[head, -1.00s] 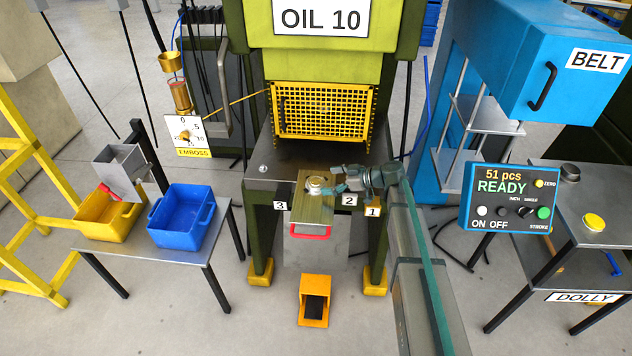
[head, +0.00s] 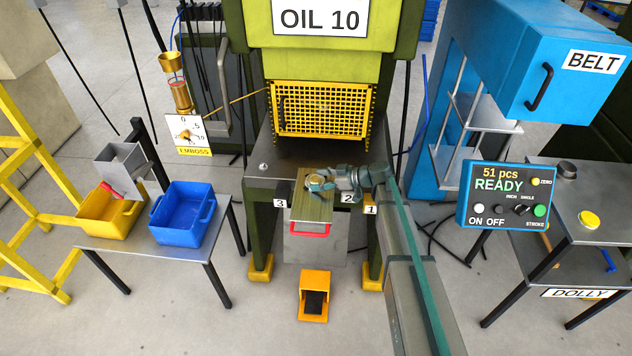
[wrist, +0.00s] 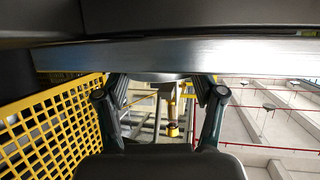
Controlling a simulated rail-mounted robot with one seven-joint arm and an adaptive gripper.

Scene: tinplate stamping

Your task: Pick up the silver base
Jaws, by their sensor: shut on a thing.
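The silver base (head: 314,177) is a small round metal piece at the far end of the die slide (head: 312,207), which has a red front handle. In the head view, my gripper (head: 321,182) reaches in from the right and is shut on it. The wrist view shows the fingers (wrist: 160,92) on both sides of a thin silver rim (wrist: 158,76). A broad grey metal bar lies just beyond that rim. I cannot tell whether the base touches the slide or is clear of it.
The yellow mesh guard (head: 322,110) stands close behind my gripper and fills the left of the wrist view. Number plates 3, 2 and 1 line the press table's front edge. Blue (head: 181,222) and yellow bins (head: 105,215) stand left; the control panel (head: 507,197) stands right.

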